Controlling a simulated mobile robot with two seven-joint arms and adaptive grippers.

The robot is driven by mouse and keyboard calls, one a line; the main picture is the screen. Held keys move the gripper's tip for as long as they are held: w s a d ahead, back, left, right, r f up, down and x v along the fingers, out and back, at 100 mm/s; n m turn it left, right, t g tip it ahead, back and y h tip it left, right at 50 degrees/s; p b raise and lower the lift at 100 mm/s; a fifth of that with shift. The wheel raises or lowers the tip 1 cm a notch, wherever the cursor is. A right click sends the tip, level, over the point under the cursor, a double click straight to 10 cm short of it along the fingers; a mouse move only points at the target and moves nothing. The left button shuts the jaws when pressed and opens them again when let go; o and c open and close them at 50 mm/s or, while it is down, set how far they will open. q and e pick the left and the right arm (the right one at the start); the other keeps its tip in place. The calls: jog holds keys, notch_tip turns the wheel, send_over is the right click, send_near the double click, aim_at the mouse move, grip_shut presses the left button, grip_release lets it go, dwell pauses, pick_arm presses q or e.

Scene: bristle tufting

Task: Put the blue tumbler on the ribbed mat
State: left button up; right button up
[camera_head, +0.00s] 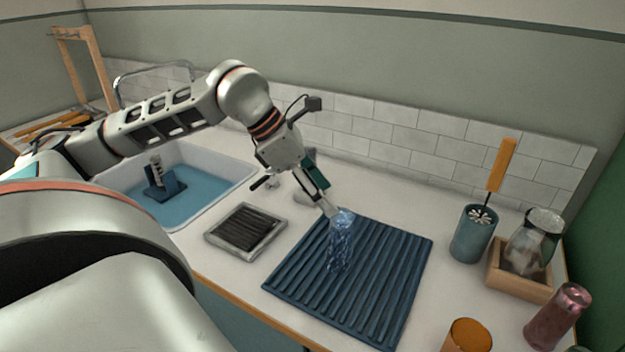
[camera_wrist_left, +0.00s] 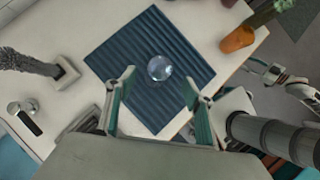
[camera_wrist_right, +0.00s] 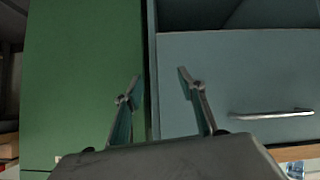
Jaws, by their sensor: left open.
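The clear blue tumbler (camera_head: 341,250) stands upright on the dark blue ribbed mat (camera_head: 400,262), toward its left half. In the left wrist view I see the tumbler (camera_wrist_left: 159,68) from above, with the mat (camera_wrist_left: 120,45) around it. My left gripper (camera_head: 330,209) is open, just above the tumbler's rim. Its two fingertips (camera_wrist_left: 159,85) are apart with nothing held; the head view does not show clearly whether one touches the rim. My right gripper (camera_wrist_right: 159,76) is open and empty, facing a green panel and a blue-grey drawer. It is out of the head view.
A framed dark grille (camera_head: 242,232) and the sink (camera_head: 210,198) lie left of the mat. To the right are a teal holder with a brush (camera_head: 473,238), a glass jar in a wooden tray (camera_head: 520,285), a pink tumbler (camera_head: 558,318) and an orange cup (camera_head: 467,338).

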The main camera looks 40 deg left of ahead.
pick_arm(q)
jog(key=shift+v, duration=2.1)
